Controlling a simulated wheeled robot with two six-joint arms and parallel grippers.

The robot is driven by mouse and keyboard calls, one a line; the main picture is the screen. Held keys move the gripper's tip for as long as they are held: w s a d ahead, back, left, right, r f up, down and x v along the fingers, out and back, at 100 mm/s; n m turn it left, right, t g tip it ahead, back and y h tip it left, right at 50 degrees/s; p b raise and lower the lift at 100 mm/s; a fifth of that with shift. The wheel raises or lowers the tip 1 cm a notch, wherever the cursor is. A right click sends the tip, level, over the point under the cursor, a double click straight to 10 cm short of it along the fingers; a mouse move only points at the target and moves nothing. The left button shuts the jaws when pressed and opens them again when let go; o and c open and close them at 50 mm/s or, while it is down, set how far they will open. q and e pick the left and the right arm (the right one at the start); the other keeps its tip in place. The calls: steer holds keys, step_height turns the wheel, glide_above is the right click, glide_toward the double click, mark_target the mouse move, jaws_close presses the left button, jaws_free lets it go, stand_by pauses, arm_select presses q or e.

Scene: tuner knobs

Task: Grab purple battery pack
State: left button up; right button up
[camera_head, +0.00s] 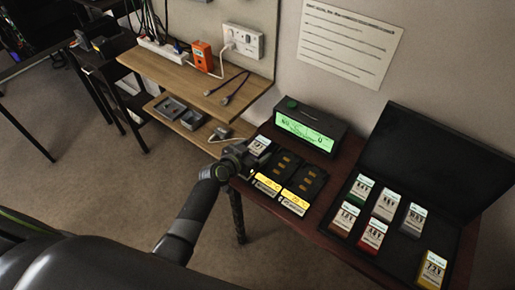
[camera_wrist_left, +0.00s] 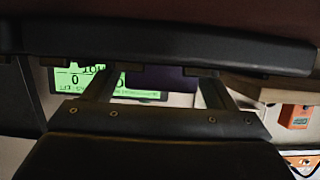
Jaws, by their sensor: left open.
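A dark purple block (camera_wrist_left: 160,78), which looks like the purple battery pack, shows between the finger ends in the left wrist view. In the head view a pack with a white label (camera_head: 259,144) sits at the left end of the black charger (camera_head: 313,187); its body colour is hard to tell there. My left gripper (camera_head: 243,157) is right beside this pack, at the charger's left end. In the wrist view its fingers (camera_wrist_left: 157,85) are spread, with the purple block between or just beyond them. Contact cannot be told. My right gripper is in no view.
An open black case (camera_head: 400,239) with several coloured packs stands at the right. A radio-like box with a green display (camera_head: 307,133) stands behind the charger. A wooden shelf (camera_head: 177,72) with an orange device (camera_head: 202,56) and cables is at the left.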

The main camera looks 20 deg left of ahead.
arm_select(q)
steer(key=c, duration=1.2)
steer(key=shift+o, duration=0.2)
